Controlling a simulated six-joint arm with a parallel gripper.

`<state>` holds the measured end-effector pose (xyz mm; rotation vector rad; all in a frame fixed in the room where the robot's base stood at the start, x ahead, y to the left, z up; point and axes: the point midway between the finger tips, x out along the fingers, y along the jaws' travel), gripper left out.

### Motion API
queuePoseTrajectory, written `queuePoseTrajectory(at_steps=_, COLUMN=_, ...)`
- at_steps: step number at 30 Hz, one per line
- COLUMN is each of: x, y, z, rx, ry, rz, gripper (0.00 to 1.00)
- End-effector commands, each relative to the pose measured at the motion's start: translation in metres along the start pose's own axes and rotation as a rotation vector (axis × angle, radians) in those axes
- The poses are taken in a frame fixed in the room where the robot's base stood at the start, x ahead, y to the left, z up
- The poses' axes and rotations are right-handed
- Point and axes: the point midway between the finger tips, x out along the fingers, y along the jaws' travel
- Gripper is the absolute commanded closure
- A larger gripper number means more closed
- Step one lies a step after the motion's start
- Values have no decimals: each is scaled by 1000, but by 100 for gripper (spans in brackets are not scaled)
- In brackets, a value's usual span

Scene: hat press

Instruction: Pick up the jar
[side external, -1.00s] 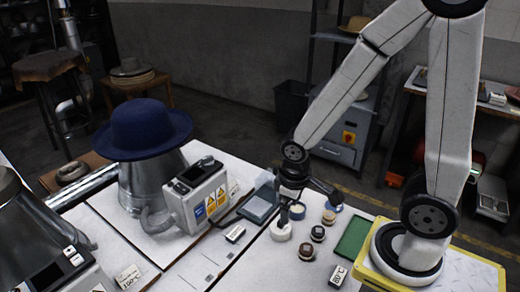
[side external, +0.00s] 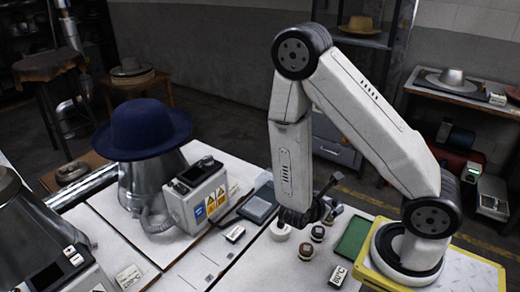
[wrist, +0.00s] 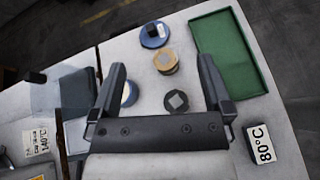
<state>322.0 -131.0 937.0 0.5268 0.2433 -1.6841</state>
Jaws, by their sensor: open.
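Several small round jars stand in a group on the white table, and I cannot tell which is the task's jar. A pale blue-edged one (wrist: 130,93) is partly hidden by the left finger. My gripper (wrist: 160,64) is open and empty; in the side view (side external: 322,203) it is low, close over the group and hiding part of it.
A green tray (wrist: 232,55) lies right of the jars. A press with a blue hat (side external: 143,128) and a control box (side external: 197,195) stand to the left.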

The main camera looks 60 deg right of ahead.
Motion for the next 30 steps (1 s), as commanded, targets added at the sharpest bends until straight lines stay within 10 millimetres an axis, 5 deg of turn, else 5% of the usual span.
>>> queuePoseTrajectory(at_steps=16, x=10, y=35, z=-65, rx=-410, ry=-70, rz=569, gripper=0)
queuePoseTrajectory(at_steps=30, x=6, y=37, z=-84, rx=-465, ry=-42, rz=685, gripper=0)
